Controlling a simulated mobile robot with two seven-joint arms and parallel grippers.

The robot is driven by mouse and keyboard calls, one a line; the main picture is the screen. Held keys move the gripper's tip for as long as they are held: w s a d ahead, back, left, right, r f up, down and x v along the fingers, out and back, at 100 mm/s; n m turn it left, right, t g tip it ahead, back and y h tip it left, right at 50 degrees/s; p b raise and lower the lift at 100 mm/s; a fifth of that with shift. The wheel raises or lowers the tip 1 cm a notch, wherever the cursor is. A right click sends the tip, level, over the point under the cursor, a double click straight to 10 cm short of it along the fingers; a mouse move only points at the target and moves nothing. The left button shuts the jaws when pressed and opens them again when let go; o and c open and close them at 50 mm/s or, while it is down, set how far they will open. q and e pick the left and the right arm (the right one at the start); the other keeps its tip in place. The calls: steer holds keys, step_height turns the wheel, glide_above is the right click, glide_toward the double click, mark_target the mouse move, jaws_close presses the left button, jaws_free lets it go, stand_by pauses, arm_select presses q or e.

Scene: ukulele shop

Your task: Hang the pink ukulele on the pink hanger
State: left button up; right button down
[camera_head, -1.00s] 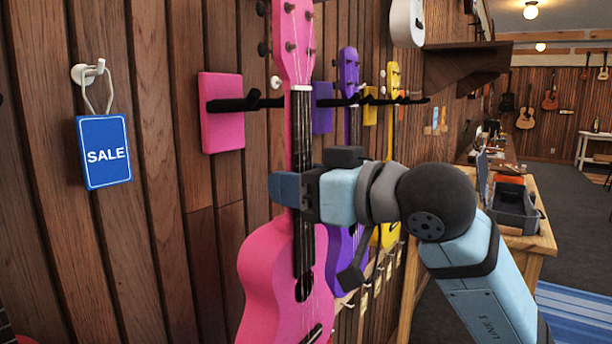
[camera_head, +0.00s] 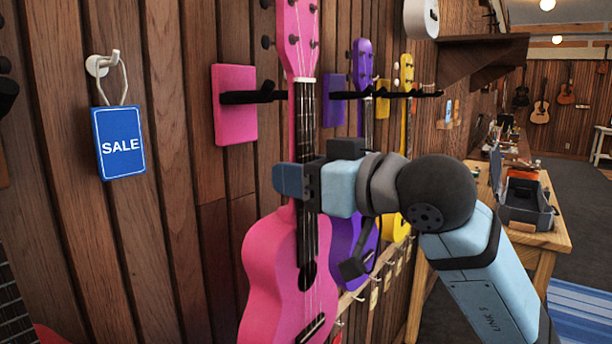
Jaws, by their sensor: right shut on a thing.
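The pink ukulele (camera_head: 290,265) is upright with a slight tilt, its headstock near the top edge of the view. My right gripper (camera_head: 298,182) is shut around its neck, just above the body. The pink hanger (camera_head: 236,118) is a pink plate on the wood wall with black prongs pointing out to the right. The ukulele's neck stands in front of the prong ends and hides part of them. I cannot tell whether the neck is between the prongs or touching them. The headstock is above the prong height. My left gripper is not in view.
A blue SALE tag (camera_head: 119,143) hangs from a white hook at the left. The purple ukulele (camera_head: 352,240) and yellow ukulele (camera_head: 397,225) hang just behind, close to the held one. A wooden table (camera_head: 540,238) with an open case (camera_head: 527,207) stands at the right.

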steer(key=shift+x, duration=0.85)
steer(key=shift+b+x, duration=0.55)
steer(key=shift+x, duration=0.8)
steer(key=shift+r, duration=0.15)
